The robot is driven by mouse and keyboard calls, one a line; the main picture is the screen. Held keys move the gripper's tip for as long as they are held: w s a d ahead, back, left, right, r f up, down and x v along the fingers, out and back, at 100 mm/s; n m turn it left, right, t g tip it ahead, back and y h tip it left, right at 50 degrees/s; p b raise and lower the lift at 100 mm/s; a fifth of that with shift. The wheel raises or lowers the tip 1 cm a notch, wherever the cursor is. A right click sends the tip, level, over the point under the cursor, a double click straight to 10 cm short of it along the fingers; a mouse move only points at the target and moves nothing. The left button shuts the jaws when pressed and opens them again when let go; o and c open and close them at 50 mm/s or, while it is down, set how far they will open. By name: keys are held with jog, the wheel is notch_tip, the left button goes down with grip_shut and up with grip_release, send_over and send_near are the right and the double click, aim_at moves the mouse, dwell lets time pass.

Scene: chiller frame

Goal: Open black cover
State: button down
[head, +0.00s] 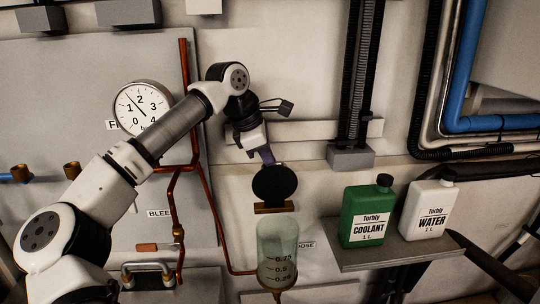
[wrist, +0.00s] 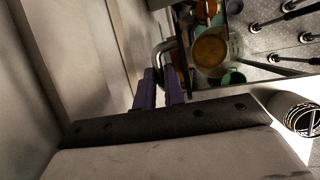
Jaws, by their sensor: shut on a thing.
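The black cover (head: 274,184) is a round dark disc in the head view. It stands steeply tilted, with its face toward the camera, over a copper-brown bar (head: 273,208). A clear greenish measuring cup (head: 277,252) stands below it. My gripper (head: 268,160) comes down from above, and its purple fingers meet the cover's upper edge, shut on it. In the wrist view the purple fingers of my gripper (wrist: 161,90) are close together. I cannot make out the cover clearly there.
A green coolant bottle (head: 367,214) and a white water bottle (head: 428,208) stand on a grey shelf (head: 390,252) at the right. A round gauge (head: 142,107) and copper pipes (head: 205,215) are at the left, near my arm. Dark vertical hoses (head: 362,70) run behind.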

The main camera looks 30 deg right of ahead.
jog(key=shift+w+a+f, duration=0.2)
jog(key=shift+w+f, duration=0.05)
jog(key=shift+w, duration=0.4)
jog(key=c, duration=1.9)
grip_release()
jog(key=o, duration=0.4)
jog(key=shift+w+d+f, duration=0.2)
jog(key=shift+w, duration=0.05)
jog(key=shift+s, duration=0.1)
jog(key=shift+a, duration=0.1)
jog(key=b+v, duration=0.2)
jog(key=v, duration=1.2)
jog(key=shift+s+d+r, duration=0.2)
jog(key=shift+s+d, duration=0.15)
